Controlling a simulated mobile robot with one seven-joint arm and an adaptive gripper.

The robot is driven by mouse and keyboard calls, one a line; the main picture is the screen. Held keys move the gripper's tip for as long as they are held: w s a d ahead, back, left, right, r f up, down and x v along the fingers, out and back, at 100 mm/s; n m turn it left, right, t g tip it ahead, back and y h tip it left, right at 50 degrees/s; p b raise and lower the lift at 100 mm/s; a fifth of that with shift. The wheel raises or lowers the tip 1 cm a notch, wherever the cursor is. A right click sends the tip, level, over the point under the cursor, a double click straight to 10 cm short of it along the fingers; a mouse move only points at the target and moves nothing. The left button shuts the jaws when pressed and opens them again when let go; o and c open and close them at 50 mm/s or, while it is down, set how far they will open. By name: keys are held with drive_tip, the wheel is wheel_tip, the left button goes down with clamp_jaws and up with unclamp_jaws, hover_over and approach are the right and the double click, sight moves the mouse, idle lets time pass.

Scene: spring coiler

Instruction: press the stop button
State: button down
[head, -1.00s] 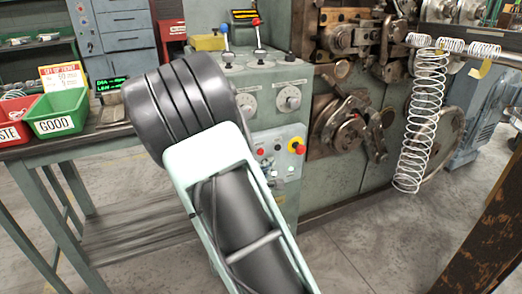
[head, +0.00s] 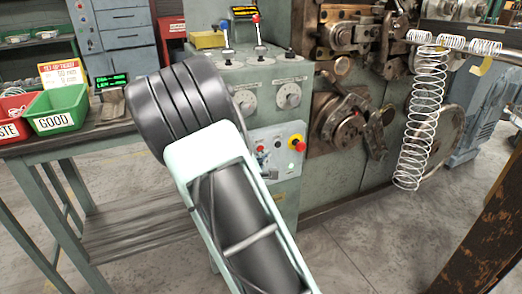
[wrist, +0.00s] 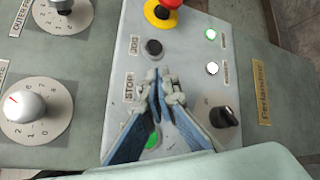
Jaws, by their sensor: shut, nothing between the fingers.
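In the wrist view the stop button is hidden behind my gripper (wrist: 163,76); its STOP label (wrist: 129,87) shows just left of the fingers. The fingers are shut together, empty, with their tips over the control panel (wrist: 185,88). I cannot tell whether they touch the button. A black JOG button (wrist: 152,47) is above the tips, and a green button (wrist: 152,140) shows partly between the finger links. In the head view a small red button (head: 260,149), likely the stop button, shows on the panel beside my arm. The gripper is mostly hidden there.
A red knob on a yellow ring (wrist: 163,9) sits above JOG. A black selector knob (wrist: 225,117) is close right of the fingers. Grey dials (wrist: 24,106) lie left. A green GOOD bin (head: 56,111) stands on the bench.

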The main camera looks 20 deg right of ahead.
idle(0.8)
drive_tip(key=shift+w+b, duration=0.3)
drive_tip(key=shift+w, duration=0.1)
drive_tip(key=shift+w, duration=0.4)
idle(0.7)
drive_tip(key=shift+s, duration=0.15)
drive_tip(key=shift+s+b, duration=0.55)
drive_tip(key=shift+s, duration=0.1)
drive_tip(key=s+b, duration=0.1)
drive_tip(key=s, duration=0.4)
drive_tip(key=shift+d+b, duration=0.1)
drive_tip(key=shift+b, duration=0.25)
idle(0.5)
